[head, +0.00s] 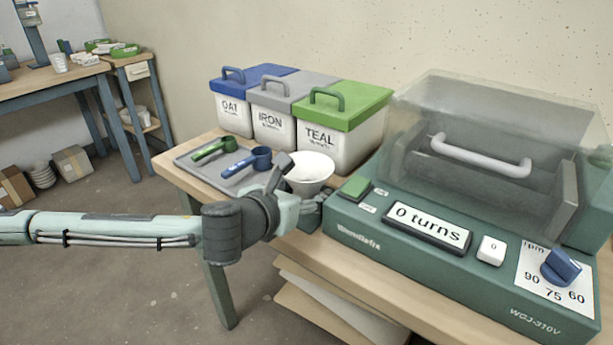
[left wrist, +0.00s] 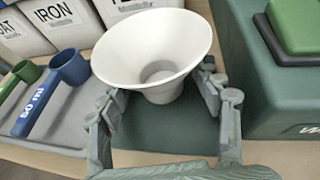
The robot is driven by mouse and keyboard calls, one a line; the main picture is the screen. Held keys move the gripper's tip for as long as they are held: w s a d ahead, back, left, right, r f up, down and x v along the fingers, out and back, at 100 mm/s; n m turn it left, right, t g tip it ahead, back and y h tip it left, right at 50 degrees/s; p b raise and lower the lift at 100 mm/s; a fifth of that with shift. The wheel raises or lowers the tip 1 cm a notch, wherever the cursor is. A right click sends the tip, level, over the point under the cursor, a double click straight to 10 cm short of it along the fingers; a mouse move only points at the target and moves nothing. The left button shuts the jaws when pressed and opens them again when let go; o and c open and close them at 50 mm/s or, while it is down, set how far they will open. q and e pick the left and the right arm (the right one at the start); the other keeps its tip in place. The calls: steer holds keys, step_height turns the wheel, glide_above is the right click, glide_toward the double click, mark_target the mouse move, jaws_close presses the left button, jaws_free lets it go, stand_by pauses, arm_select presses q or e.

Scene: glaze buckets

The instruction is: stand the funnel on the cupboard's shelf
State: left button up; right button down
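The white funnel (head: 311,170) stands wide mouth up near the front edge of the wooden table, between the tray and the green machine. It also shows in the left wrist view (left wrist: 152,50), on a dark green patch. My left gripper (head: 300,195) is low at the funnel, with one finger on each side of its lower part. In the left wrist view the fingers (left wrist: 165,88) are spread, with a gap beside the narrow neck. The fingertips are partly hidden by the cone. My right gripper is out of view.
Lidded buckets (head: 272,132) stand behind the funnel. A grey tray (head: 190,163) with a green scoop (head: 214,149) and a blue scoop (head: 247,163) lies to its left. The green machine (head: 450,262) with a clear hood is close on the right. A bench (head: 50,78) stands far left.

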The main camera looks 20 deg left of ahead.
arm_select(q)
steer(key=c, duration=1)
steer(key=shift+c, duration=0.7)
steer(key=shift+r, duration=0.15)
